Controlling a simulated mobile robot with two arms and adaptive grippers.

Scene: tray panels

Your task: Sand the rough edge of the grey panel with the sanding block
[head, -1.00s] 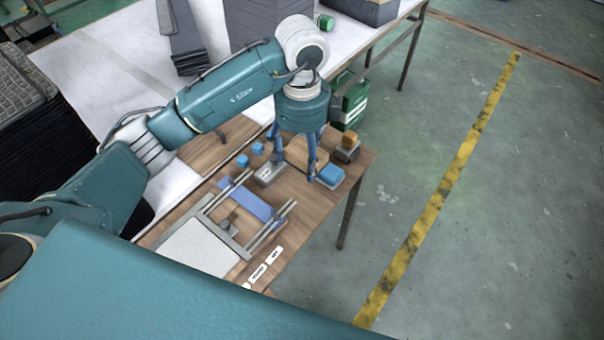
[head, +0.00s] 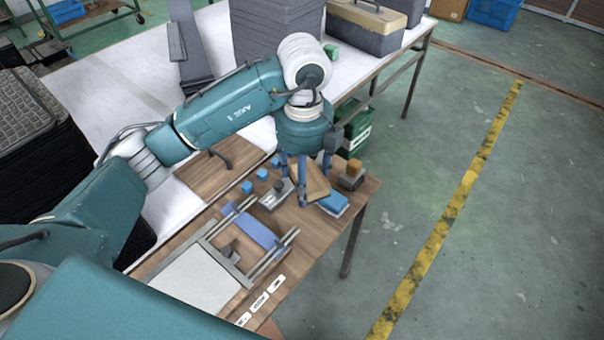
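A flat light-grey panel (head: 193,282) lies at the near left of the wooden work board, beside a metal frame. I cannot make out its rough edge. My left gripper (head: 293,189) is over the far right of the board, its two blue fingers apart. A tan block (head: 314,181) is partly behind the fingers, and a small grey block (head: 277,193) is beside them; contact cannot be told. A blue-topped block (head: 333,204) sits right of the fingers. An orange block on a grey base (head: 352,175) sits at the far right corner. Which is the sanding block is unclear. My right gripper is out of view.
A blue piece (head: 257,231) lies between metal rails (head: 272,257). Several small blue cubes (head: 262,174) are behind the grey block. White labels (head: 259,301) line the near edge. Dark panel stacks (head: 275,35) and a toolbox (head: 364,27) stand on the white table. The floor right is clear.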

